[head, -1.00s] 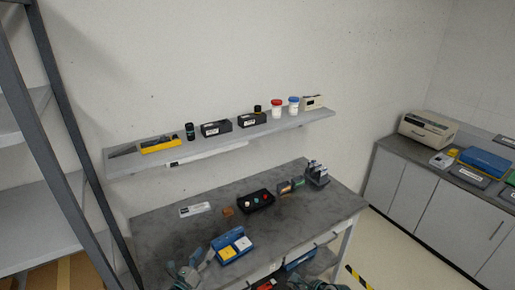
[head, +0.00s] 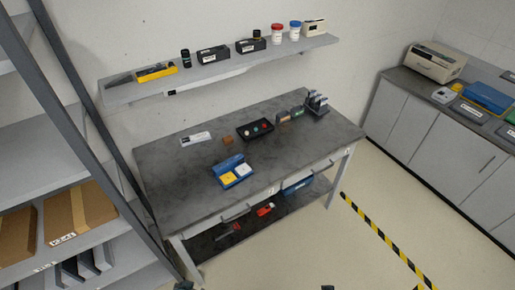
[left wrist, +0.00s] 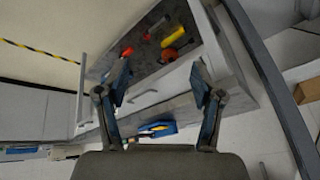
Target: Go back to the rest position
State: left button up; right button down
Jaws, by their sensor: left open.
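My left gripper (left wrist: 160,85) is open in the left wrist view, with nothing between its two fingers. Past its fingers show the workbench front and tools on its lower shelf. In the head view only a small dark tip of my left arm (head: 184,286) shows at the bottom edge, in front of the bench. A dark sliver of my right arm (head: 327,287) shows at the bottom edge, too little to tell its jaws. The grey workbench (head: 185,205) carries a blue bin (head: 222,178) with yellow and white parts and a black tray (head: 243,135).
A grey rack (head: 60,135) with cardboard boxes stands close on the left. A wall shelf (head: 215,72) hangs above the bench. A counter (head: 400,82) with a printer (head: 435,62) is at right. The floor right of the bench is clear, with striped tape (head: 375,227).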

pick_arm(q)
jog(key=s+d+g, duration=0.2)
jog(key=s, duration=0.3)
notch_tip(320, 180, down, 32)
jog(key=s+g+b, duration=0.1)
jog(key=s+b, duration=0.1)
jog(key=b, duration=0.4)
pick_arm(e)
jog(key=s+f+n+g, duration=0.1)
jog(key=s+f, duration=0.1)
jog(key=f, duration=1.4)
jog(key=s+f+n+g, duration=0.1)
jog(key=s+f, duration=0.2)
jog(key=f, duration=1.3)
pick_arm(q)
jog(key=s+a+f+g+b, duration=0.1)
jog(key=s+a+f+b, duration=0.2)
jog(key=s+f, duration=1.4)
notch_tip(320, 180, down, 3)
jog(key=shift+s+a+r+h+b, duration=0.15)
jog(key=shift+s+h+b, duration=0.2)
jog(key=shift+b, duration=0.2)
pick_arm(e)
jog(key=s+d+f, duration=0.3)
jog(key=s+f, duration=1.4)
jog(key=f, duration=0.3)
jog(key=shift+s+d+g+h, duration=0.2)
jog(key=shift+g+h, duration=0.1)
jog(key=shift+g, duration=0.1)
